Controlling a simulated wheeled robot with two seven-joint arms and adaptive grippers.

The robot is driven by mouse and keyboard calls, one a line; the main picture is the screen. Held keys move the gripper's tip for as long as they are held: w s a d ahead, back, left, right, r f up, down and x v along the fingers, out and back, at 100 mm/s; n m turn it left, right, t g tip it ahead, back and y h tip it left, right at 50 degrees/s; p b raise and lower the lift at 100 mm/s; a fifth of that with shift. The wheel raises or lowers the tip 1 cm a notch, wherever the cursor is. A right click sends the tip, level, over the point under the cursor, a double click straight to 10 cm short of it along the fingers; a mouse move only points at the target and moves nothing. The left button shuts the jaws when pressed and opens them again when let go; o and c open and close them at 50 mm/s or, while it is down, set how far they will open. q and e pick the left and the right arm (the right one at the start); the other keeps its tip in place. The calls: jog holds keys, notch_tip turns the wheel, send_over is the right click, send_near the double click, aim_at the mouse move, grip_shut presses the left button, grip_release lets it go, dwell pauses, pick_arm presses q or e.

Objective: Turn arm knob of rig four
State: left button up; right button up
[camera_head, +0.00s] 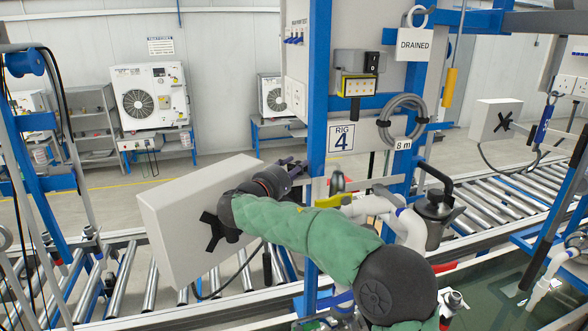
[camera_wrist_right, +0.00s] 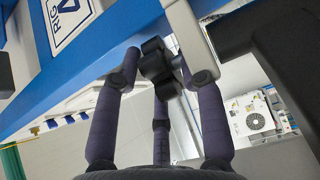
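My right arm, in a green sleeve, reaches up and left across the head view. Its gripper (camera_head: 288,167) is beside the blue post of rig four, near the "RIG 4" sign (camera_head: 342,137). In the right wrist view the dark fingers of my right gripper (camera_wrist_right: 158,75) stand apart around a black lobed knob (camera_wrist_right: 157,60), which sits by a light bracket (camera_wrist_right: 188,38). I cannot tell whether any fingertip touches it. In the head view I cannot make this knob out clearly. My left gripper is out of view.
A grey box (camera_head: 175,220) with a black star-shaped handle (camera_head: 212,231) stands left of my right arm. A pump with white pipes (camera_head: 435,215) is right of the post, above a water tank (camera_head: 490,285). Roller conveyors (camera_head: 115,275) run behind.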

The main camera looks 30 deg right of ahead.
jog(key=v, duration=1.2)
jog(key=shift+f, duration=0.1)
